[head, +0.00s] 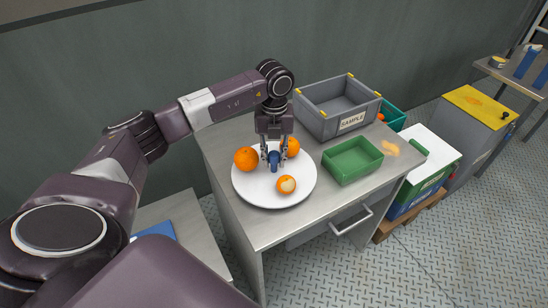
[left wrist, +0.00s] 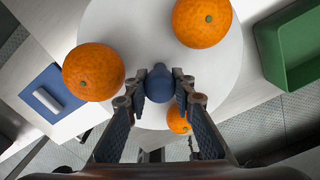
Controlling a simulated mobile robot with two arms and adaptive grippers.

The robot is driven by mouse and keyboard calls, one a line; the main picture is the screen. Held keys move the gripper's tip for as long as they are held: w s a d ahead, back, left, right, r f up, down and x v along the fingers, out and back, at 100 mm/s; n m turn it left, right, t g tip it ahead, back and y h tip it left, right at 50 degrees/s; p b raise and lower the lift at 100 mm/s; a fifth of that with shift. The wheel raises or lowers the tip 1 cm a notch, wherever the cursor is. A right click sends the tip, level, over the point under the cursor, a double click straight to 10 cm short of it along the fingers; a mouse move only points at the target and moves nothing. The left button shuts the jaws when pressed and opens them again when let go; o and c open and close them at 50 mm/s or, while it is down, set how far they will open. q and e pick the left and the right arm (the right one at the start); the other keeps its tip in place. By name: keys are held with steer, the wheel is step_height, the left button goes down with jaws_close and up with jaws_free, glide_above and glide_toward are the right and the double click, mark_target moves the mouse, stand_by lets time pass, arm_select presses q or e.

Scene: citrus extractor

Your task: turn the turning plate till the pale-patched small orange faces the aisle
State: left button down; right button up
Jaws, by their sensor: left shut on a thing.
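The white round turning plate (head: 247,194) lies on the grey table and carries two larger oranges, one at its left (head: 246,159) and one at its back right (head: 291,147). The small orange (head: 286,184) sits near the plate's front edge, its pale patch toward the head camera. In the left wrist view the small orange (left wrist: 179,122) is partly behind a finger, and its patch does not show. My left gripper (head: 273,160) points down, shut on the blue knob (left wrist: 159,84) at the plate's middle. My right gripper is not in view.
A grey bin labelled SAMPLE (head: 351,124) stands at the table's back. A green tray (head: 352,161) stands close to the plate's right. A drawer handle (head: 350,222) sticks out at the table's front. Open patterned floor (head: 440,250) lies in front and to the right.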

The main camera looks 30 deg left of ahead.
arm_select(q)
steer(key=shift+w+a+r+n, duration=0.1)
steer(key=shift+w+r+n, duration=0.25)
steer(key=shift+n, duration=0.15)
stand_by(0.3)
steer(key=c, duration=2)
jaws_free()
steer(key=shift+c, duration=0.2)
steer(key=o, duration=0.4)
steer(key=shift+s+f, duration=0.1)
steer(key=shift+s, duration=0.05)
steer(key=shift+f, duration=0.1)
step_height(320, 180, up, 12)
steer(key=shift+r, duration=0.1)
steer(key=shift+s, duration=0.1)
